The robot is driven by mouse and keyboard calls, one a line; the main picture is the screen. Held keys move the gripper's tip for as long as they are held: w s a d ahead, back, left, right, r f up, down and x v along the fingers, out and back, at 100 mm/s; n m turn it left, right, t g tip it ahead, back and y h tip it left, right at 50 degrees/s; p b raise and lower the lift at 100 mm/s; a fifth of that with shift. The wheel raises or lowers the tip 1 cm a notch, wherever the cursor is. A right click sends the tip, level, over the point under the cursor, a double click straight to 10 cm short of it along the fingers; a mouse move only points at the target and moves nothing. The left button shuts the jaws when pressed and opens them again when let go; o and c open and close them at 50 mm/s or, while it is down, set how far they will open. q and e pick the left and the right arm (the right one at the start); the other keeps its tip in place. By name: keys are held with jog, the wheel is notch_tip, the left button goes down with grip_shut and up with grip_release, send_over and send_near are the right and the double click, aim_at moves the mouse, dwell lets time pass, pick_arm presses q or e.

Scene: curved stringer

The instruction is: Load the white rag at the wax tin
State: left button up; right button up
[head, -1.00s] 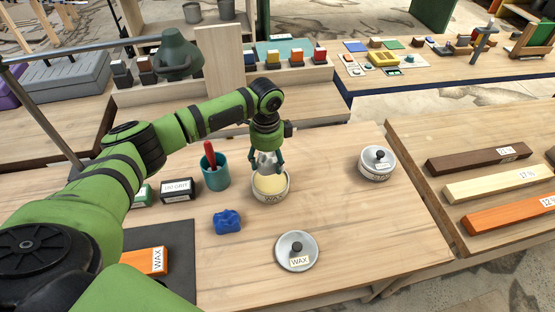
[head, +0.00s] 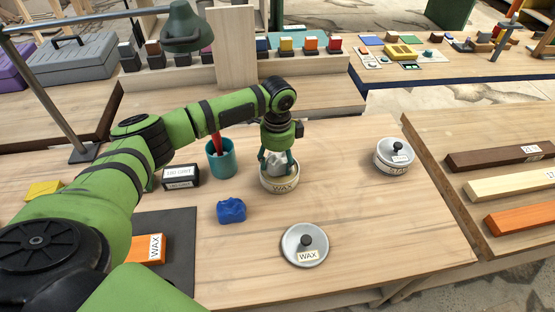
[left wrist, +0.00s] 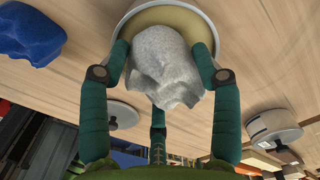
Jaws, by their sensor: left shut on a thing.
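The wax tin (head: 280,186) stands open on the workbench, with pale yellow wax inside and a WAX label on its front. My left gripper (head: 278,165) points down over its mouth. It is shut on the crumpled white rag (left wrist: 165,62), which is at the wax inside the rim; I cannot tell how firmly it presses. In the left wrist view the tin (left wrist: 205,22) lies just past the rag, and the gripper's fingers (left wrist: 160,75) sit around the rag. The tin's lid (head: 304,246) lies apart on the bench, toward the front. My right gripper is out of view.
A blue crumpled rag (head: 231,210) lies left of the tin. A teal cup (head: 221,162) with a red-handled tool stands behind it. A second lidded tin (head: 392,160) is to the right. A lamp (head: 183,28) stands at the back left.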

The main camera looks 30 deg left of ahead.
aim_at(278, 157)
pick_arm(q)
jog(key=shift+f, duration=0.5)
dwell(0.8)
jog(key=shift+s+f, duration=0.2)
dwell(2.1)
jog(key=shift+p, duration=0.35)
jog(key=r+p, duration=0.7)
jog(key=p, duration=0.1)
jog(key=shift+w+r, duration=0.2)
jog(key=shift+f, duration=0.1)
dwell(0.5)
